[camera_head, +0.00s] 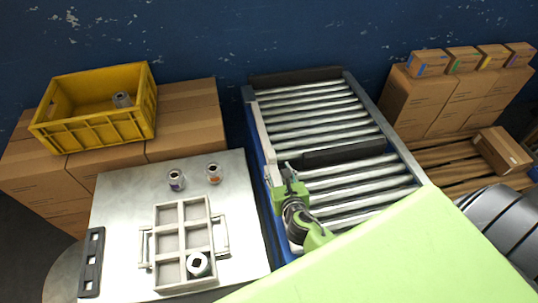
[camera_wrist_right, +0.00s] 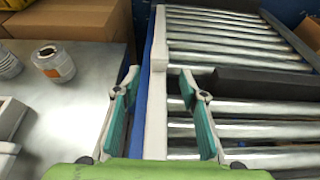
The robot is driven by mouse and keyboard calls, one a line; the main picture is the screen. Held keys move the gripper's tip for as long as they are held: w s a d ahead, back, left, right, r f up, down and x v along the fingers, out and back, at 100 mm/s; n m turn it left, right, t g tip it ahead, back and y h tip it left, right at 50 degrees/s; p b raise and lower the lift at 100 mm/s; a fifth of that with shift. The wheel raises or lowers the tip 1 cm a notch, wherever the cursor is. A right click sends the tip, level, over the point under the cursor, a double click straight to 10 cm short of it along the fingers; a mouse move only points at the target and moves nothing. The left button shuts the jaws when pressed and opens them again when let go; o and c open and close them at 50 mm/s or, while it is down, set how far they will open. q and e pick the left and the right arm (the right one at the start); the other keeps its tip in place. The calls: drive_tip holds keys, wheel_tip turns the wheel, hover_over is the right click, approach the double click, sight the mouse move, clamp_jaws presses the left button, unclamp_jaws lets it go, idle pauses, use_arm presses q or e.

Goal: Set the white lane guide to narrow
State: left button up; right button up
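The white lane guide (camera_head: 262,138) is a long, thin rail along the left side of the roller conveyor (camera_head: 318,112). It also shows in the right wrist view (camera_wrist_right: 156,112), running away from me between the two fingers. My right gripper (camera_head: 282,172) is over the near part of this guide. In the wrist view the right gripper (camera_wrist_right: 162,90) is open, with one teal-padded finger on each side of the guide and gaps on both sides. The gripper hides the guide's near end in the head view. My left gripper is not in view.
A dark bar (camera_head: 345,153) crosses the rollers right of the gripper. A metal table (camera_head: 120,190) at left holds a divided tray (camera_head: 182,203), a black slotted part (camera_head: 92,262) and small cans (camera_head: 176,180). A yellow crate (camera_head: 92,125) and cartons (camera_head: 425,98) stand behind.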

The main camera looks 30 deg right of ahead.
sight(273, 159)
drive_tip(key=b+x, duration=0.1)
drive_tip(key=x, duration=0.9)
drive_tip(key=shift+w+b, duration=0.2)
drive_tip(key=shift+b, duration=0.1)
